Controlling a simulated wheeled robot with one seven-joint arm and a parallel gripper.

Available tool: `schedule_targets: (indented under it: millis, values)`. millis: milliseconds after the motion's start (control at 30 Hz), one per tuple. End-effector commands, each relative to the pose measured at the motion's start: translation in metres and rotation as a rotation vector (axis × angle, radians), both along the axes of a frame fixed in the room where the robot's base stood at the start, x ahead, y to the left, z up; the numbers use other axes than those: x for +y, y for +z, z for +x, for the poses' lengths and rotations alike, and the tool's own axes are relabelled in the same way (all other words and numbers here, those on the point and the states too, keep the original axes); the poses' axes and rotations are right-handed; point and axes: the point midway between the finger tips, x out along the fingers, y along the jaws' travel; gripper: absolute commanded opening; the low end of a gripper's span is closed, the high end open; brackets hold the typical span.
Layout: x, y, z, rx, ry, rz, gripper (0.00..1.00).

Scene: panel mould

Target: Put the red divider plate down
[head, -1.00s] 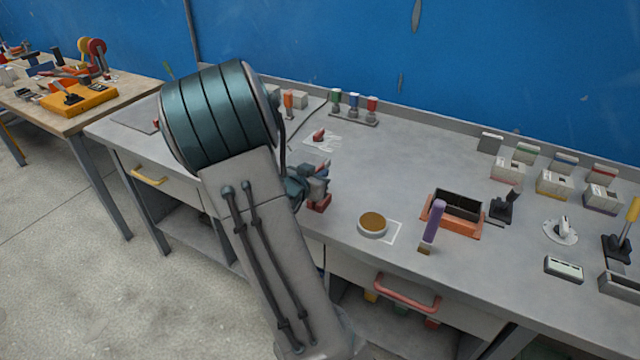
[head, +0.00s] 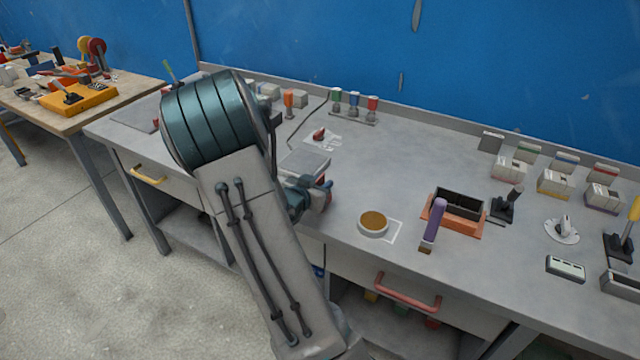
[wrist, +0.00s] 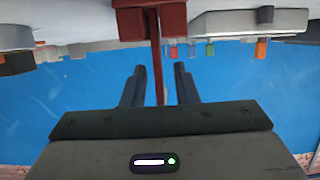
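The red divider plate (wrist: 159,60) shows nearly edge-on in the wrist view as a thin upright strip, with a wider dark red part (wrist: 137,24) at the top of the picture. My gripper (wrist: 160,68) has its two dark fingers apart, one on each side of the strip, with blue background showing in both gaps. In the head view my gripper (head: 318,196) is low at the front edge of the grey bench (head: 400,150), partly behind my arm. Only a small bit of red shows there. Whether the plate rests on the bench cannot be told.
A round tan-topped dish (head: 373,223), a purple-handled tool (head: 434,225) and an orange-based black box (head: 457,208) stand to the right. Several small bottles (head: 354,103) stand at the back. The bench middle is clear.

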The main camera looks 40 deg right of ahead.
Motion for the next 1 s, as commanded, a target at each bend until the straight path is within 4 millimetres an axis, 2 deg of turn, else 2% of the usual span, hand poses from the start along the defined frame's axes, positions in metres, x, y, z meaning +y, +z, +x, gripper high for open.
schedule_targets:
  millis: [167,600,800,900,1000]
  values:
    - [0.0,0.007,0.0,-0.001,0.0,0.0,0.27]
    - [0.08,0.031,-0.032,-0.002,0.004,0.002,0.27]
    - [0.101,0.038,-0.041,-0.001,0.002,0.001,0.27]
    - [0.108,0.039,-0.04,-0.004,0.018,0.019,0.27]
    - [0.12,0.038,-0.029,-0.017,0.088,0.096,0.27]
